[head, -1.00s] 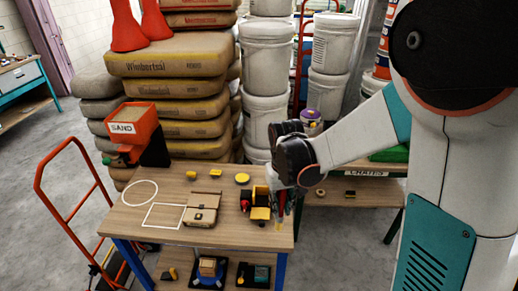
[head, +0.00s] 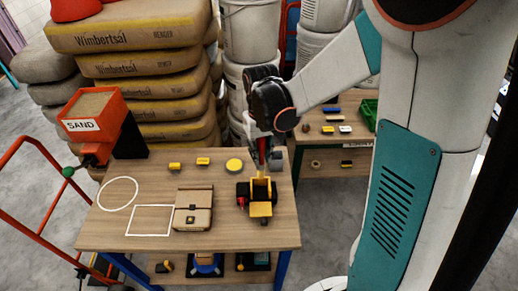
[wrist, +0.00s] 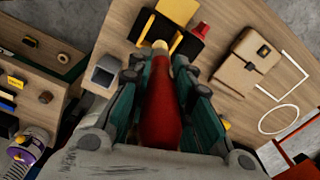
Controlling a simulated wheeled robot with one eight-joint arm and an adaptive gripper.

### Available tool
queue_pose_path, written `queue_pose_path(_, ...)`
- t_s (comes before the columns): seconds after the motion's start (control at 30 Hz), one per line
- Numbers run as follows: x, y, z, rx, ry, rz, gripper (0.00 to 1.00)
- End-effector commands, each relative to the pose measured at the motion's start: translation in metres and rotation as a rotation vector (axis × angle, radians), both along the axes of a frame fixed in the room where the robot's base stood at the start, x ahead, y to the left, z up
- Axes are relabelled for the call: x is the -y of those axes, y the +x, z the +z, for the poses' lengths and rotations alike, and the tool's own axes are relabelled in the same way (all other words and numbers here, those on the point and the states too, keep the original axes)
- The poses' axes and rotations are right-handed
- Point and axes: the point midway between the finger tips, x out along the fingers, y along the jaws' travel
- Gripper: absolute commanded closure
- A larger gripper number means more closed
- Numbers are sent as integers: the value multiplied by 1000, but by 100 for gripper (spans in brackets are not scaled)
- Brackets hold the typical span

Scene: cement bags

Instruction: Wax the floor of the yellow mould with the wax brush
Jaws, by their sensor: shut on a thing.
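My gripper (head: 264,138) is shut on the wax brush (head: 263,153), gripping its red handle. In the wrist view the red handle (wrist: 160,105) lies between my gripper's fingers (wrist: 160,80), and a small pale tip shows at its far end. The yellow mould (head: 261,209) with black parts stands on the right part of the wooden table. The brush points down at the mould's far side. In the wrist view the yellow mould (wrist: 187,42) is just beyond the tip. I cannot tell whether the tip touches the mould floor.
A small red item (head: 243,201) touches or sits beside the mould's left side. A grey square cup (wrist: 105,70) stands near the brush.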

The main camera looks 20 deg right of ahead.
Motion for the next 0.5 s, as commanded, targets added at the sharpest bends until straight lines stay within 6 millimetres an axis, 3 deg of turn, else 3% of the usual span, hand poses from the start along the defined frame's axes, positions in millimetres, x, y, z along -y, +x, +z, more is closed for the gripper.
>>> queue_pose_path(0.27,0,0,-1,0,0,1,100)
queue_pose_path(0.5,0,0,-13,0,0,1,100)
